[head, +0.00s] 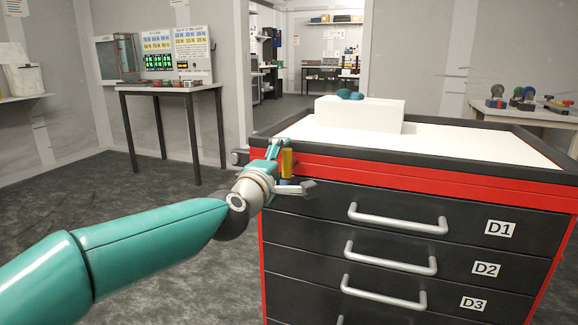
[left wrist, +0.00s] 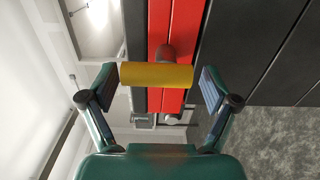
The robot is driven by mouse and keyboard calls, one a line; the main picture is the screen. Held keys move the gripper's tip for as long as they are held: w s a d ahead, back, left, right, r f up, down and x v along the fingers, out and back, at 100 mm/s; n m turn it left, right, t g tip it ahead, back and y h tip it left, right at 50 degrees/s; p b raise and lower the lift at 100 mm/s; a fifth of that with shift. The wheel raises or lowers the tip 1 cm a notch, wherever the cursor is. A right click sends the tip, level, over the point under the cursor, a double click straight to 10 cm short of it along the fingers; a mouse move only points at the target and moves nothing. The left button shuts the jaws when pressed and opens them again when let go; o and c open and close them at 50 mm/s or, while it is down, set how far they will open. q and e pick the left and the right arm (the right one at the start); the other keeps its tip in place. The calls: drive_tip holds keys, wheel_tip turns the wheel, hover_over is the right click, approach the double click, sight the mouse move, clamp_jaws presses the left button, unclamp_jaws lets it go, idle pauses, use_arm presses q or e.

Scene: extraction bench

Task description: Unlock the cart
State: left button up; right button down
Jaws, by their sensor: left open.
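The cart (head: 350,175) is red and black, with drawers labelled D1 (head: 500,229), D2 (head: 486,269) and D3 (head: 473,303). All the drawers I can see look shut. A yellow cylindrical grip (head: 287,163) is at the front left of its red band. In the left wrist view the yellow grip (left wrist: 157,75) lies crosswise in front of a dark round mount on the red band. My left gripper (head: 291,170) is open, with its fingers at either end of the yellow grip. I cannot tell whether they touch it. My right gripper is not in view.
A white block (head: 360,118) with teal objects (head: 350,94) on it stands on the cart top. A table (head: 170,88) with panels stands at the back left. A side bench (head: 530,115) is at the right. The floor left of the cart is clear.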

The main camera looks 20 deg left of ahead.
use_arm(q)
drive_tip(key=s, duration=1.2)
drive_tip(key=shift+a, duration=0.2)
